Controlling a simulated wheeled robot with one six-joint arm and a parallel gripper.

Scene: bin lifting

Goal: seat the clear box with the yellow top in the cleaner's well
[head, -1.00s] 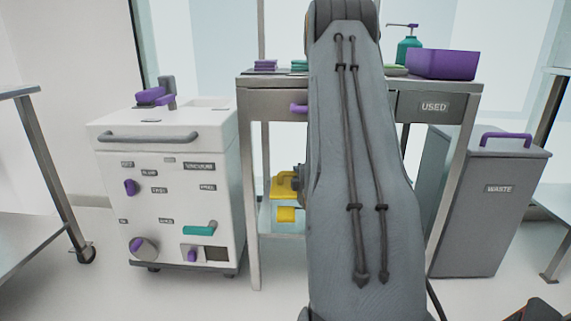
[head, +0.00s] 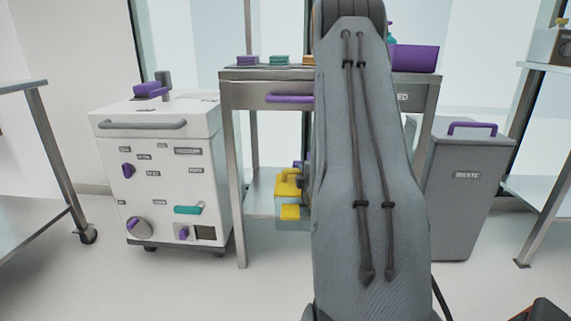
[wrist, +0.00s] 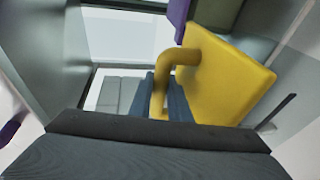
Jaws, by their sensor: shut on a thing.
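The clear box with the yellow top shows its yellow lid and handle (head: 288,184) just left of my arm in the head view. Its see-through body hangs below and is hard to make out. In the wrist view the yellow top (wrist: 232,82) is tilted across the picture. My gripper (wrist: 164,92) is shut on its raised yellow handle; my arm hides most of the gripper in the head view. The cleaner (head: 160,180) is the white cabinet on the left, with a dark front handle and purple and teal controls. Its well cannot be made out from here.
A grey waste bin (head: 465,210) stands right. Steel carts stand at far left (head: 55,150) and far right (head: 540,205). Floor before the cleaner is clear.

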